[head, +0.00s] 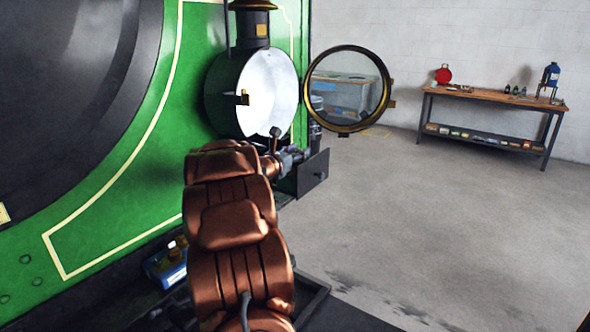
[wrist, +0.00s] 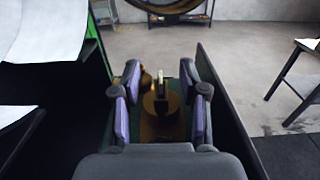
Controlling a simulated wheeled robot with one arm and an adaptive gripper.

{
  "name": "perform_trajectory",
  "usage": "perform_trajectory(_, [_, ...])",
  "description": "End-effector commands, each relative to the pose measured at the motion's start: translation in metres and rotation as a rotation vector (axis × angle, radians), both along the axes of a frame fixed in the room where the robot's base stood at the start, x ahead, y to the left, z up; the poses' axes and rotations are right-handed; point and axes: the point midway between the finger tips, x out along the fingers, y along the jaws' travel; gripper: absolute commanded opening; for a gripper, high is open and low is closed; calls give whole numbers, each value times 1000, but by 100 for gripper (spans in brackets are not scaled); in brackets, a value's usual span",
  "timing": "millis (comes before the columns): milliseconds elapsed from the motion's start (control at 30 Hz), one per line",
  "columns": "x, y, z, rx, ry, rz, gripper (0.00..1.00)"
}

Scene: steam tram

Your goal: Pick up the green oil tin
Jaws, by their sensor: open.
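My gripper (wrist: 160,72) is open in the wrist view, with its two purple-padded fingers reaching forward. Between and below them is a brass-coloured object (wrist: 158,126) with a small pale upright piece at its top. Dark green shows beside it near the right fingertip. This may be the green oil tin, but I cannot tell for sure, and no contact is visible. In the head view my gripper (head: 292,160) is small and partly hidden by my copper-coloured arm, next to a dark box (head: 313,173) at the tram's front. No green tin shows clearly there.
A blue container (head: 168,270) sits low by the green tram side (head: 110,190). A workbench (head: 490,97) stands far right; the floor between is clear.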

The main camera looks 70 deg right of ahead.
Motion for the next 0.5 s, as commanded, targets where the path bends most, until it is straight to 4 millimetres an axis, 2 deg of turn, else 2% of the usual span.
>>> perform_trajectory(233, [-1, -1, 0, 0, 0, 0, 43])
perform_trajectory(500, [-1, -1, 0, 0, -1, 0, 16])
